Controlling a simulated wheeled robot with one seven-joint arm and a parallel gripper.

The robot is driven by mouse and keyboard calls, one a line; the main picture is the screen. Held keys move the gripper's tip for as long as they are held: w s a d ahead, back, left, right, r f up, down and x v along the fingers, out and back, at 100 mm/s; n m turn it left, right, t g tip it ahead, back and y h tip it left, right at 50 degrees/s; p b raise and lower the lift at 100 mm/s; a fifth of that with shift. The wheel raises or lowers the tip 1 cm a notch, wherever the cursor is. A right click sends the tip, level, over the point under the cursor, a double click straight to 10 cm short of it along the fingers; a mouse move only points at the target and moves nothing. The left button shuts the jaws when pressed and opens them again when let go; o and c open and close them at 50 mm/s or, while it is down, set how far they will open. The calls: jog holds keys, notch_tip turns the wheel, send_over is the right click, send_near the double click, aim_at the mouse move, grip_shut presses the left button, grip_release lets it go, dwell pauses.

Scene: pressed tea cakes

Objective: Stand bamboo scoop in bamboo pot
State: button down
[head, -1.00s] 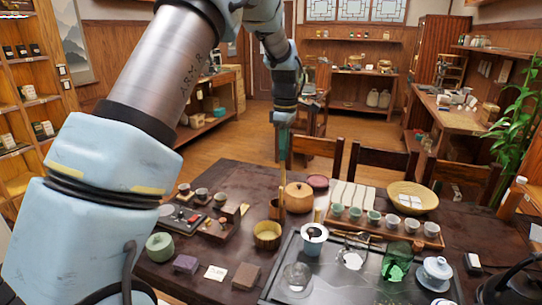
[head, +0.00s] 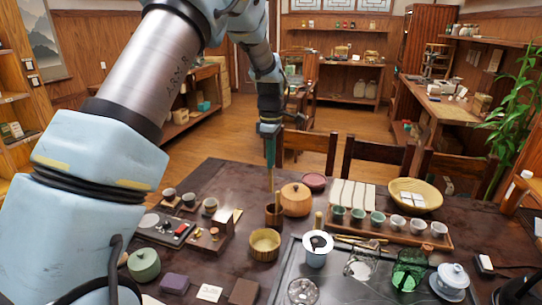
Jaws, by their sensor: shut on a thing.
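The bamboo pot (head: 274,216) is a small brown upright cylinder on the dark table, left of a round lidded wooden jar. My gripper (head: 269,160) is above the pot, pointing down, and shut on the bamboo scoop (head: 271,181). The scoop is a thin, light-brown, nearly upright stick below the fingers. Its lower end meets the pot's mouth in the picture. I cannot tell whether the tip is inside the pot, above it or behind its rim. The fingertips are small and dark at this distance.
The lidded wooden jar (head: 296,200) stands close right of the pot, and a woven bamboo cup (head: 265,245) stands just in front. A tray (head: 206,243) with small items lies to the left. A row of cups (head: 377,220) and a yellow basket (head: 415,196) are to the right.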

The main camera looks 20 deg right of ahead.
aim_at(271, 192)
jog(key=shift+f+b, duration=3.3)
jog(key=shift+f, duration=2.65)
jog(key=c, duration=0.9)
grip_release()
jog(key=shift+o, duration=0.2)
jog(key=shift+r, duration=0.15)
notch_tip(271, 192, up, 10)
jog(key=b, duration=0.3)
jog(key=shift+r, duration=0.25)
jog(key=s+a+m, duration=0.3)
jog(key=a+m, duration=0.2)
jog(key=a, duration=1.6)
jog(key=s+a+f+m, duration=0.1)
jog(key=s+a+m, duration=0.2)
jog(key=s+a, duration=0.3)
jog(key=s+a+f+m+t, duration=0.1)
jog(key=s+a+f+m, duration=0.1)
jog(key=s+a, duration=0.4)
jog(key=shift+s+a+f+m+t, duration=0.15)
jog(key=shift+a+f+m+t, duration=0.15)
jog(key=shift+a+m, duration=0.55)
